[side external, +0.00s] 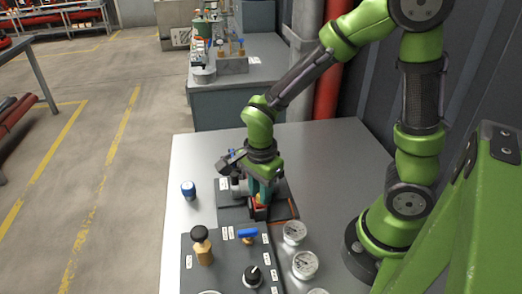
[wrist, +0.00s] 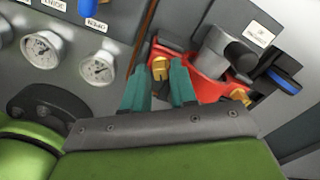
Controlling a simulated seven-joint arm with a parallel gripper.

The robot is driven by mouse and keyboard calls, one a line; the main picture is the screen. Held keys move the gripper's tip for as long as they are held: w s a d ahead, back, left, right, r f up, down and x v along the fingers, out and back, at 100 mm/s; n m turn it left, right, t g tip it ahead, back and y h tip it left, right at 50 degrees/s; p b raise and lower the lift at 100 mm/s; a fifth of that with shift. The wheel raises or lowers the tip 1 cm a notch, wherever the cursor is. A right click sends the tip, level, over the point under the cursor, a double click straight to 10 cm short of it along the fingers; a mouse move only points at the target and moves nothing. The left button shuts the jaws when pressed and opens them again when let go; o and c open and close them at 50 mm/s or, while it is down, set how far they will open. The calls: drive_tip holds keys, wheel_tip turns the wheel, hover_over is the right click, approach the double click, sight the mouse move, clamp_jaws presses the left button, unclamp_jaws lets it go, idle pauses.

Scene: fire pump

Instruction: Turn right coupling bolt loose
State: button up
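The red coupling (wrist: 208,82) clamps around a grey pipe in the wrist view and also shows partly in the side view (side external: 259,213). It carries a brass bolt (wrist: 160,68) at one end and another brass bolt (wrist: 241,96) at its other end. My gripper (wrist: 162,70) has teal fingers pointing at the coupling, one on each side of the first bolt. The fingers are apart, with the bolt between their tips. I cannot tell whether they press on it. In the side view my gripper (side external: 262,192) is low over the coupling and hides most of it.
In the wrist view, a blue-handled valve (wrist: 284,82) is beside the coupling and gauges (wrist: 97,67) are to the left. In the side view, a blue cap (side external: 188,190), a brass fitting (side external: 203,250) and a blue lever (side external: 247,234) stand nearby. The table's back right is clear.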

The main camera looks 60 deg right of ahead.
clamp_jaws()
